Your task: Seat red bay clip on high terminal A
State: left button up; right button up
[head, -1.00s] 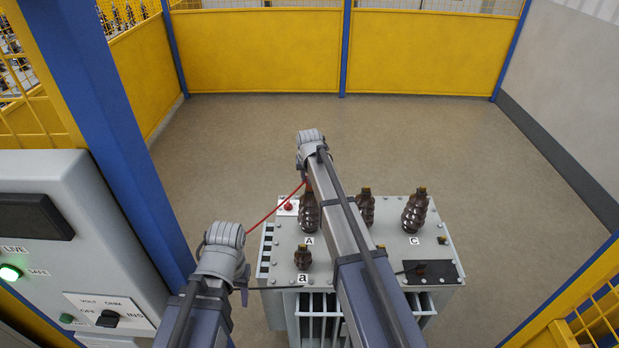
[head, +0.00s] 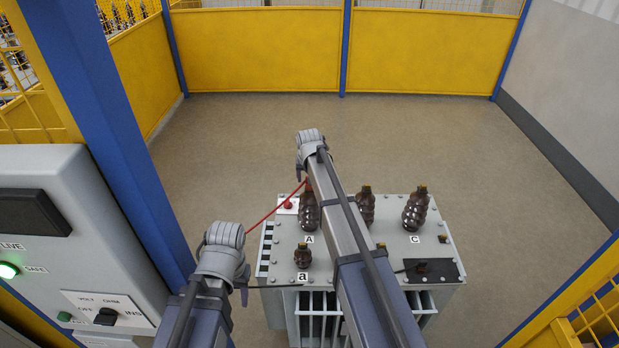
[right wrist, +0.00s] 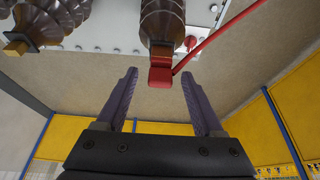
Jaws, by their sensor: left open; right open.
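High terminal A, a brown ribbed bushing (head: 308,213), stands upright on the grey transformer behind the label A. In the right wrist view the red bay clip (right wrist: 160,73) sits at the tip of a brown bushing (right wrist: 162,25), with a red lead running off it. My right gripper (right wrist: 160,94) is open. Its two fingers are on either side of the clip, apart from it, with a gap between clip and palm. My left gripper (head: 243,284) is left of the transformer in the head view; its fingers are mostly hidden behind its own wrist.
Two more tall bushings (head: 415,209) stand to the right of A. A small bushing (head: 303,256) marked a is in front. A red lead (head: 272,208) spans from A toward my left arm. A control panel (head: 75,240) is at the left. Open floor lies behind.

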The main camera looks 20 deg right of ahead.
jog(key=p+v, duration=0.7)
jog(key=shift+r, duration=0.4)
jog(key=shift+s, duration=0.1)
jog(key=s+a+f+n+g+b, duration=0.1)
jog(key=s+a+f+n+b, duration=0.1)
jog(key=s, duration=0.9)
jog(key=s+a+f+n+g+b, duration=0.2)
jog(key=s+a+f+b, duration=0.3)
jog(key=s+a, duration=0.3)
jog(key=s+a+f+n+g+b, duration=0.1)
jog(key=s+a+f+n+b, duration=0.2)
jog(key=s, duration=1.1)
jog(key=a+f, duration=0.2)
jog(key=a, duration=0.1)
jog(key=shift+s+g, duration=0.25)
jog(key=shift+g, duration=0.05)
jog(key=shift+f, duration=0.15)
